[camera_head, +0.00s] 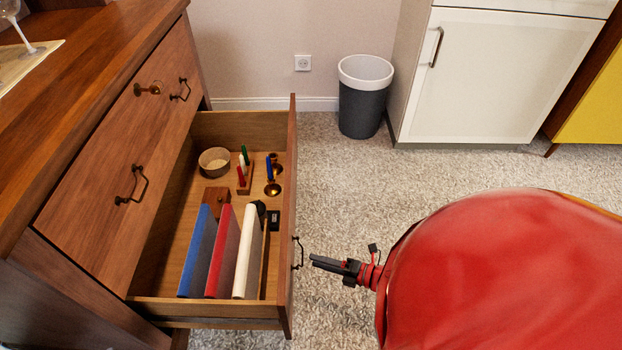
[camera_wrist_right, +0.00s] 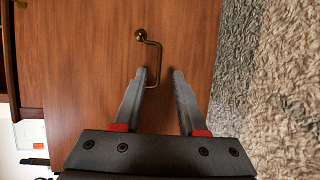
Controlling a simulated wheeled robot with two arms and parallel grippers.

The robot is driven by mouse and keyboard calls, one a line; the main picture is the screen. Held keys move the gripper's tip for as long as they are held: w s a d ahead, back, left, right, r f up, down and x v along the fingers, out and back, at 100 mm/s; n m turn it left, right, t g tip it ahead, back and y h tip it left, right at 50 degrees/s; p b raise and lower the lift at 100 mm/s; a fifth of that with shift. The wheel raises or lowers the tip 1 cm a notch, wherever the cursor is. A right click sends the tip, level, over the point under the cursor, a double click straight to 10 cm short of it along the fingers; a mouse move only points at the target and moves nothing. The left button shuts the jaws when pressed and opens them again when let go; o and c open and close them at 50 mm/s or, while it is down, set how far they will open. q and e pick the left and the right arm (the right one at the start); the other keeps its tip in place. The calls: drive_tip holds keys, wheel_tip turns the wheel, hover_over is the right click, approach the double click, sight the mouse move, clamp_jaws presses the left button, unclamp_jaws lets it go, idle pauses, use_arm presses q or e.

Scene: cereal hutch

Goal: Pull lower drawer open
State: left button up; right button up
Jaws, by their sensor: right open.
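The lower drawer (camera_head: 292,215) of the wooden hutch stands pulled well out, with its contents showing from above. Its dark metal handle (camera_head: 298,253) is on the outer face, and the handle also shows in the right wrist view (camera_wrist_right: 155,62). My right gripper (camera_head: 312,260) is just outside the drawer front, close to the handle. In the right wrist view its two fingers (camera_wrist_right: 160,80) are apart, with the lower end of the handle near the left fingertip. Nothing is held between them. My left gripper is not in view.
The upper drawer (camera_head: 115,180) is shut. A grey bin (camera_head: 362,110) and a white cabinet (camera_head: 490,80) stand at the back. Carpet (camera_head: 400,185) to the drawer's right is clear.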

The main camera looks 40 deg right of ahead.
drive_tip(key=p+v, duration=0.2)
drive_tip(key=v, duration=1.2)
drive_tip(key=shift+r, duration=0.1)
drive_tip(key=shift+d, duration=0.1)
